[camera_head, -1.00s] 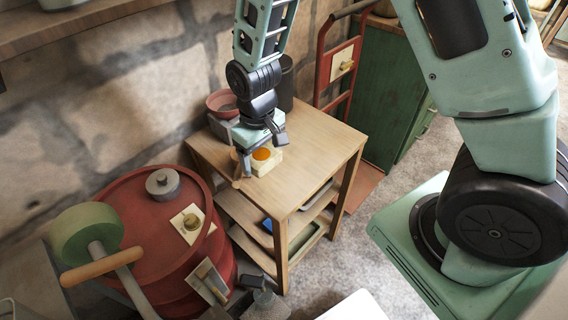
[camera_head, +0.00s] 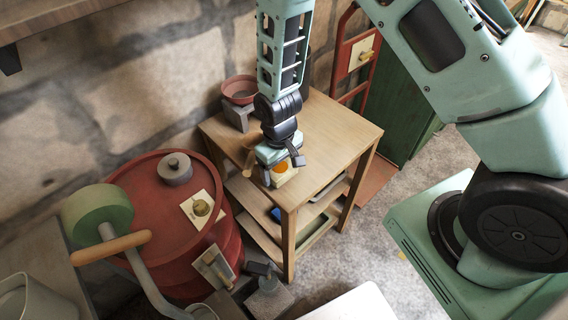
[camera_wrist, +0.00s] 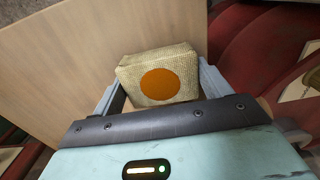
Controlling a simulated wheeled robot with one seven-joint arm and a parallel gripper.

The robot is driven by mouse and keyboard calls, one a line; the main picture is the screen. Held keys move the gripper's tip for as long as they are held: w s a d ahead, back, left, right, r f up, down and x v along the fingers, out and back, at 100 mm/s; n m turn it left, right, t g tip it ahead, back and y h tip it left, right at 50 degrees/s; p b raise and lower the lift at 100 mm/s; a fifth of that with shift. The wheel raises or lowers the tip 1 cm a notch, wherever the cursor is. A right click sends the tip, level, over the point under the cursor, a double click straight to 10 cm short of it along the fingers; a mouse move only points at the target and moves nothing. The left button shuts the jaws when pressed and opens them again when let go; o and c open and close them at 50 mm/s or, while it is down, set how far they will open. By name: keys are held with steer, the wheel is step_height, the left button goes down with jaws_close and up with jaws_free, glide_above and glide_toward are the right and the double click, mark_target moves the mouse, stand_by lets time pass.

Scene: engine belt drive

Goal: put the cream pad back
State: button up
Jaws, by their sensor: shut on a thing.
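The cream pad (camera_wrist: 131,80) is a woven-looking block with an orange disc on its face. In the wrist view it sits between the two grey fingers of my gripper (camera_wrist: 160,90), which is shut on it. In the head view the pad (camera_head: 287,178) shows below my gripper (camera_head: 274,176), near the front corner of the wooden table (camera_head: 335,130). I cannot tell whether the pad touches the tabletop or hangs just above it.
A red bowl (camera_head: 239,90) on a grey block stands at the table's back left. A red drum (camera_head: 150,205) left of the table carries a grey round weight (camera_head: 175,168) and a cream plate with a brass knob (camera_head: 201,208). The table's right half is clear.

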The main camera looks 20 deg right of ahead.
mark_target(279, 167)
steer(key=shift+a+f, duration=0.1)
steer(key=shift+f, duration=0.1)
steer(key=o, duration=1)
step_height(279, 167, up, 12)
steer(key=r, duration=0.1)
steer(key=s+a+r+n, duration=0.1)
steer(key=s+a+r, duration=0.1)
steer(key=s+r, duration=0.2)
steer(key=s+a+r+n, duration=0.1)
steer(key=s+r, duration=0.3)
steer(key=s, duration=0.5)
steer(key=s+a+r+n, duration=0.2)
steer(key=s+a+r, duration=0.1)
steer(key=s, duration=0.4)
steer(key=shift+r+y, duration=0.3)
steer(key=shift+r, duration=0.25)
